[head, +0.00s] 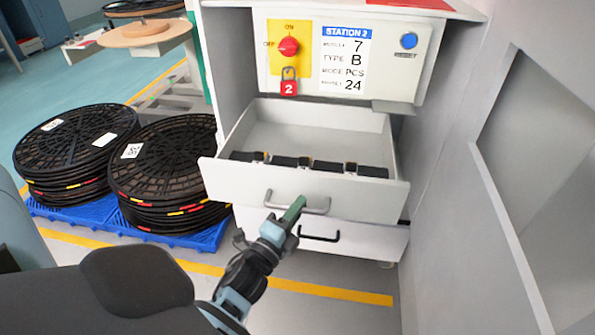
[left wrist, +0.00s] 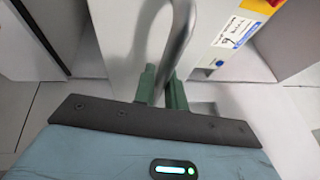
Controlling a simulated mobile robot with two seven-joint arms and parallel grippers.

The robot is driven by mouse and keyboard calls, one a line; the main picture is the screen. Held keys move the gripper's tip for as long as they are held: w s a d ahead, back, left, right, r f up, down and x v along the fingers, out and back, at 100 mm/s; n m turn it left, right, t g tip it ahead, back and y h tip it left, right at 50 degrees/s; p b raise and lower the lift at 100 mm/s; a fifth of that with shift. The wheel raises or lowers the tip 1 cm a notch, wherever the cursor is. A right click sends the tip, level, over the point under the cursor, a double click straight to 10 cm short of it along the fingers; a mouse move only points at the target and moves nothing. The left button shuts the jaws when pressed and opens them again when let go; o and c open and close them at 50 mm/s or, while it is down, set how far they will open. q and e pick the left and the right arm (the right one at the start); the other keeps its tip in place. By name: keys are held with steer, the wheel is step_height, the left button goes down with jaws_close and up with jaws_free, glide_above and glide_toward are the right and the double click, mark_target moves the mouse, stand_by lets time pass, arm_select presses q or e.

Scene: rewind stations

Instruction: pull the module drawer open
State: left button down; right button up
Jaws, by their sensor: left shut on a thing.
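The module drawer (head: 225,180) is a white drawer that stands pulled out of the grey cabinet under the control panel. Several black modules (head: 330,167) lie in a row inside it, close behind its front. Its grey bar handle (head: 318,209) is on the drawer front and also shows in the left wrist view (left wrist: 180,42). My left gripper (head: 296,206) has green fingers and is shut on the handle, with the bar between the fingers in the left wrist view (left wrist: 162,88). My right gripper is not in view.
A second drawer with a black handle (head: 318,238) is below. The panel (head: 375,60) above carries a red switch, a red lock and a Station 2 label. Stacks of black reels (head: 168,165) stand on a blue pallet (head: 205,238) to the left. A grey wall panel (head: 465,190) stands close on the right.

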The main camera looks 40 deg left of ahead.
arm_select(q)
steer(key=c, duration=1.6)
jaws_free()
steer(key=shift+o, duration=0.7)
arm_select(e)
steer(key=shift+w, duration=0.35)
arm_select(q)
steer(key=shift+s, duration=0.1)
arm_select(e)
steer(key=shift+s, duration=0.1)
